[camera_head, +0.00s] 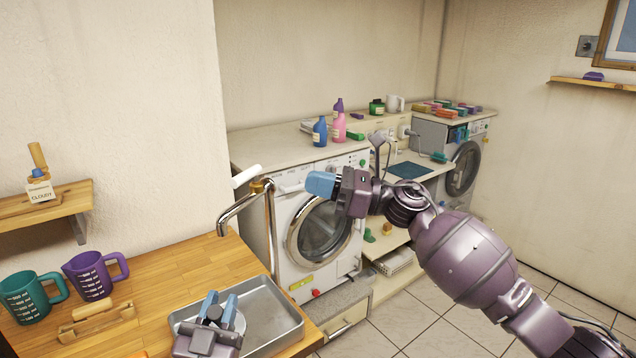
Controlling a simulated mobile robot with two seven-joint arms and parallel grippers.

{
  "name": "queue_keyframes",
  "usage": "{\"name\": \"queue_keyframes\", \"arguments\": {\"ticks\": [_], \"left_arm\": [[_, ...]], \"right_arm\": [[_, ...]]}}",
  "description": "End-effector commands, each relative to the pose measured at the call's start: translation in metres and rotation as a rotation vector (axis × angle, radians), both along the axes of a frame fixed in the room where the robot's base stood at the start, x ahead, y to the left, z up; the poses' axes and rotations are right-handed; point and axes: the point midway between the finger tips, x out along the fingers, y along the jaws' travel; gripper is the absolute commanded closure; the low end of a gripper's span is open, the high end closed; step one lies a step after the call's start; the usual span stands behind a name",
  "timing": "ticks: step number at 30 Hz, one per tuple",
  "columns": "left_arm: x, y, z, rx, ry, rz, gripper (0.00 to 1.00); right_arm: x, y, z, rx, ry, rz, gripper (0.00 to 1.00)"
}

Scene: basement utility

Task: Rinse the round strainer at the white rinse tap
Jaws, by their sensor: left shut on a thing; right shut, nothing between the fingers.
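The rinse tap (271,225) is a chrome pipe with a bent spout reaching left, a brass-coloured collar and a white handle (246,176). The spout end hangs above and behind the metal tray. My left gripper (220,302) is low over the tray, its blue fingers shut on a pale round thing (239,322), which looks like the strainer. Most of it is hidden by the gripper. My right gripper (312,183) is shut and empty, just right of the tap's top; whether it touches the tap cannot be told.
The metal tray (291,325) sits on the wooden counter (205,272). A teal jug (26,298), a purple jug (92,276) and a wooden block (97,320) stand left of it. A washing machine (330,240) is behind the tap. Tiled floor lies open at right.

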Motion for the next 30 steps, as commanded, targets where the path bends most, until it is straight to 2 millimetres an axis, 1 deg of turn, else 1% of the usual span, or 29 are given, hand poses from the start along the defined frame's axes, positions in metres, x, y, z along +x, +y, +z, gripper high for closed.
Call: {"name": "queue_keyframes", "arguments": {"ticks": [1, 5, 13, 30], "left_arm": [[-0.003, 0.000, 0.005, -0.001, 0.001, 0.000, 1.00], [-0.012, -0.002, 0.011, -0.001, 0.002, 0.000, 1.00], [-0.026, -0.003, 0.021, 0.000, -0.001, 0.000, 1.00], [-0.028, -0.004, 0.023, 0.000, -0.001, 0.000, 1.00]], "right_arm": [[0.000, 0.000, 0.005, 0.000, 0.002, 0.000, 1.00], [0.001, 0.000, 0.010, 0.000, 0.005, 0.000, 1.00], [0.001, 0.000, 0.008, 0.000, 0.004, 0.000, 1.00], [0.001, 0.000, 0.008, 0.000, 0.004, 0.000, 1.00]]}}
